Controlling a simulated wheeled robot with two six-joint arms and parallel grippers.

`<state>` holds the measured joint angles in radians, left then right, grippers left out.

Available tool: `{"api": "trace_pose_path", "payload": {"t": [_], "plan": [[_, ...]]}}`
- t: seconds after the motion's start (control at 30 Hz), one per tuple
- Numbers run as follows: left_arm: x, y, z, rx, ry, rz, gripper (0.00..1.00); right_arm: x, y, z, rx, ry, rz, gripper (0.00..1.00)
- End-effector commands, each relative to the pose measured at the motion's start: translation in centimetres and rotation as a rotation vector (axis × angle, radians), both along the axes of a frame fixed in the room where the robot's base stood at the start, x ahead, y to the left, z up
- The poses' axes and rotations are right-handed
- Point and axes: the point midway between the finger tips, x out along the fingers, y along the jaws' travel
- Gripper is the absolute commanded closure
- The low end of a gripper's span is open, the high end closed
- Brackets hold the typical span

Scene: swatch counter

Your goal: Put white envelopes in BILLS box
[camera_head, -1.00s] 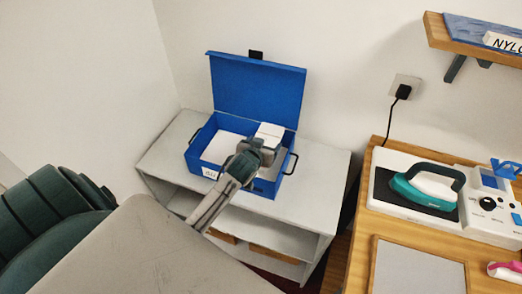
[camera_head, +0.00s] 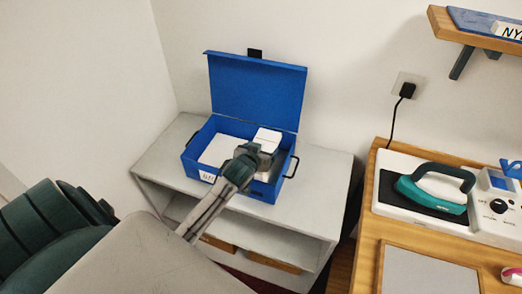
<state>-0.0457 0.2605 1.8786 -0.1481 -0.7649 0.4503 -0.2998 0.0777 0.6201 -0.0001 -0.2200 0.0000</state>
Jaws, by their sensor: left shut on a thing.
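The blue box (camera_head: 263,196) stands on the grey shelf unit with its lid (camera_head: 257,91) raised at the back. A white label (camera_head: 207,177) is on its front, partly hidden and too small to read fully. A white envelope (camera_head: 217,149) lies flat inside at the left. My left gripper (camera_head: 258,150) is over the right half of the box, shut on a white envelope (camera_head: 268,139) that shows just behind the fingers. The gripper hides part of it, so I cannot tell whether it touches the box floor. My right gripper is not in view.
The grey shelf unit (camera_head: 325,176) has free room right of the box. A wooden table (camera_head: 366,237) at the right holds a teal iron (camera_head: 436,188) on a white station and a grey pad (camera_head: 428,273). A wall shelf (camera_head: 462,33) hangs above.

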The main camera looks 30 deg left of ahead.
Motion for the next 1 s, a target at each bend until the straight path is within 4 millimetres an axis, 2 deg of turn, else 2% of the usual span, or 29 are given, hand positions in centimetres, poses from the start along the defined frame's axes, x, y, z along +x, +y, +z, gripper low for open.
{"api": "trace_pose_path", "payload": {"t": [0.4, 0.43, 0.53, 0.83, 1.0], "plan": [[0.0, 0.0, -1.1, 0.0, 0.0, 0.0, 0.47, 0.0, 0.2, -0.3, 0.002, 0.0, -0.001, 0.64], [0.0, 0.0, -1.1, 0.0, 0.0, 0.0, 0.21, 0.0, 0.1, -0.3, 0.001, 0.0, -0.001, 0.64], [0.0, 0.0, -1.1, 0.0, 0.001, 0.0, 0.01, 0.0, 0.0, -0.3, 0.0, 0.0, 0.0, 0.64], [0.0, 0.0, -1.0, 0.0, 0.0, 0.0, 0.01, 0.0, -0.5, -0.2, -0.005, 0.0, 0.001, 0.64], [-0.3, -0.1, 0.4, 0.0, -0.001, -0.001, 0.01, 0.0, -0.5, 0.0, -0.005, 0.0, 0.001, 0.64]]}}
